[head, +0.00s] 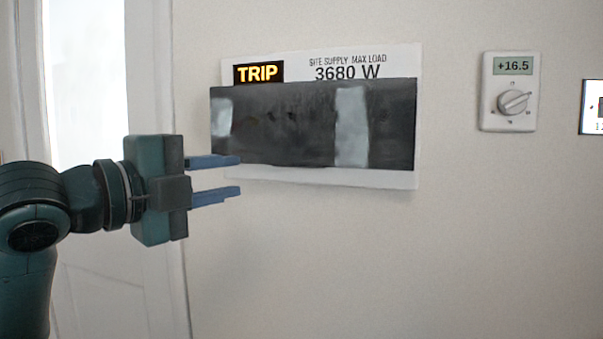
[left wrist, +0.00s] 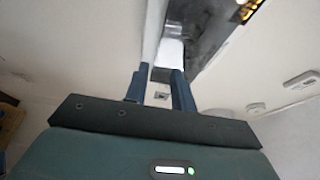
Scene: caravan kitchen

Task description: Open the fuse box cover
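The fuse box (head: 300,176) is a white panel on the wall with a lit TRIP sign and "3680 W" along its top. A dark, glossy cover (head: 300,125) with pale reflections lies across its middle and looks shut. My left gripper (head: 240,176) is open, its two blue fingers apart, at the cover's lower left corner. In the left wrist view, the dark cover (left wrist: 205,35) rises beyond the fingertips, and a small grey piece shows between them. I cannot tell whether the fingers touch the cover. My right gripper is in neither view.
A white thermostat (head: 510,92) with a dial, reading +16.5, is on the wall to the right. A small screen (head: 592,107) is at the right edge. A bright door window (head: 85,80) is at the left. The wall below the fuse box is bare.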

